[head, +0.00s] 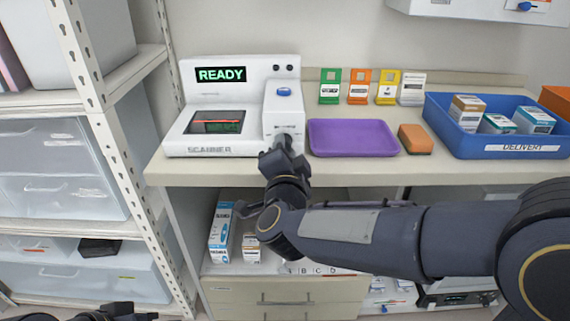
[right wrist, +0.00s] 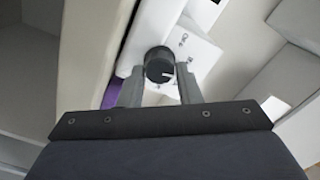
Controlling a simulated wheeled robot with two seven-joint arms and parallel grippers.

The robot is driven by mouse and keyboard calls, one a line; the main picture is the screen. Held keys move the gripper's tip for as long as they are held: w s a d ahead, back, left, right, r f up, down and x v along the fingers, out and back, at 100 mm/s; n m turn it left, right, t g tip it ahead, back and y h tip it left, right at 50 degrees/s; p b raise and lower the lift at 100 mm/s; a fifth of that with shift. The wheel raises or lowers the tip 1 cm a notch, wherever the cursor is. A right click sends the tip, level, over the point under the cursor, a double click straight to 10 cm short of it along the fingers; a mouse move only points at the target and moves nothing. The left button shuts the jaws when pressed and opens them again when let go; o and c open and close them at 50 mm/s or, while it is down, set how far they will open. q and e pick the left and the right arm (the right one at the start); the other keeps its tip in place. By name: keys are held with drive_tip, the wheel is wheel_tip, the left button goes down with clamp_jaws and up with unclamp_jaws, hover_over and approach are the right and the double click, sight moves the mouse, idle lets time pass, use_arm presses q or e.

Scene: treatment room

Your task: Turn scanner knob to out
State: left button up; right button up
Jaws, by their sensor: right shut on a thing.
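The white scanner (head: 228,80) stands on the counter at the left, with a green READY on its upper display. Its right block has a blue button (head: 284,92) on top. My right gripper (head: 283,147) reaches the front of that block. In the right wrist view the black scanner knob (right wrist: 159,64) sits between the two fingers, which are shut on it. A pale pointer mark shows on the knob's face, and small print beside it is too small to read.
A purple tray (head: 352,138) lies right of the scanner, with an orange sponge (head: 414,139) beside it. Coloured card stands (head: 359,88) line the back. Shelf uprights (head: 112,150) stand at left. Boxes (head: 222,233) stand below the counter.

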drive_tip(key=m+b, duration=0.9)
drive_tip(key=shift+f, duration=0.4)
drive_tip(key=m+b, duration=0.2)
drive_tip(key=m, duration=0.1)
drive_tip(key=shift+m+b, duration=0.3)
drive_tip(key=shift+b, duration=0.05)
drive_tip(key=shift+m+b, duration=1)
drive_tip(key=shift+m, duration=0.3)
drive_tip(key=shift+r, duration=0.1)
drive_tip(key=o, duration=1)
drive_tip(key=shift+c, duration=0.2)
drive_tip(key=shift+s, duration=0.1)
